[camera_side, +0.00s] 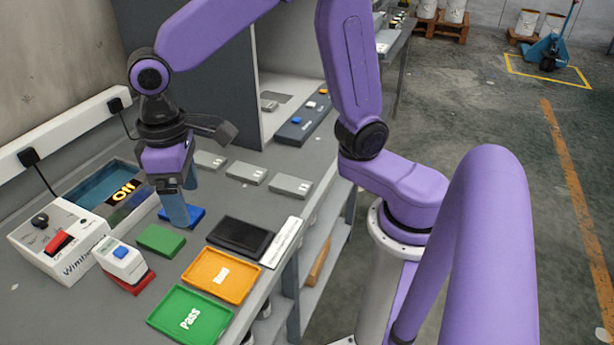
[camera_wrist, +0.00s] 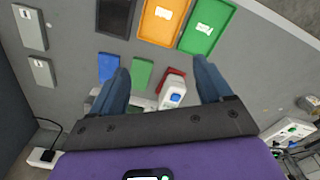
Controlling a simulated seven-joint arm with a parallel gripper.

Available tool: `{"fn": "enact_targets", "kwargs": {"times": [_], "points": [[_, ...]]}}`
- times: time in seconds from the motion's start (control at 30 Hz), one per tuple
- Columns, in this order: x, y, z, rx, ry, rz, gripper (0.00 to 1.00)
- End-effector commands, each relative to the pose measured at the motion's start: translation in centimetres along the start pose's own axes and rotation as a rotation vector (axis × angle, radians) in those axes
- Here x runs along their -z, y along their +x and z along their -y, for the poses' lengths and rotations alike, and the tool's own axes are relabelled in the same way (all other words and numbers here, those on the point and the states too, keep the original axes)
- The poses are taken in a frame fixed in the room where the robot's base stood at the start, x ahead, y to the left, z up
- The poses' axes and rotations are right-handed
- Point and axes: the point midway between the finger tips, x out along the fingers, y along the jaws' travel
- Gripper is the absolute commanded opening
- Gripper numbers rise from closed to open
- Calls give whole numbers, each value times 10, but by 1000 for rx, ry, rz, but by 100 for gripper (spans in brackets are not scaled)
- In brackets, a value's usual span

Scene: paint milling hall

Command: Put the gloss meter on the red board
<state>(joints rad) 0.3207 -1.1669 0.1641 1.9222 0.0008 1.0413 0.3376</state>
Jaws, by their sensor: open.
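The gloss meter, a small white device with a blue button (camera_side: 123,260), stands upright on the red board (camera_side: 143,283), whose red edge shows around its base. In the wrist view the gloss meter (camera_wrist: 173,93) covers part of the red board (camera_wrist: 166,76), with red showing beyond its far end. My gripper (camera_side: 184,207) is open and empty, apart from the meter, over the blue board in the side view. In the wrist view my gripper's fingers (camera_wrist: 161,68) are spread wide, with the meter in sight between them. The meter's underside is hidden.
A blue board (camera_side: 190,217) and a green board (camera_side: 161,241) lie close by. A black tray (camera_side: 240,237), an orange tray (camera_side: 221,275) and a green "Pass" tray (camera_side: 190,315) line the bench's front. A white control box (camera_side: 58,240) stands left of the meter.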

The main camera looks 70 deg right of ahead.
Motion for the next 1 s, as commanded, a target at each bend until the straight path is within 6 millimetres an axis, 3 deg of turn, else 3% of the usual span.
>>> {"fn": "enact_targets", "kwargs": {"times": [0.03, 0.3, 0.5, 0.7, 1.0], "points": [[-21, -2, -3, 2, -48, -4, 79], [-127, 3, -20, 6, -323, -11, 79], [-193, 13, -34, 8, -495, -15, 79], [-224, 20, -42, 9, -580, -16, 79], [-227, 21, -42, 9, -591, -15, 79]]}}
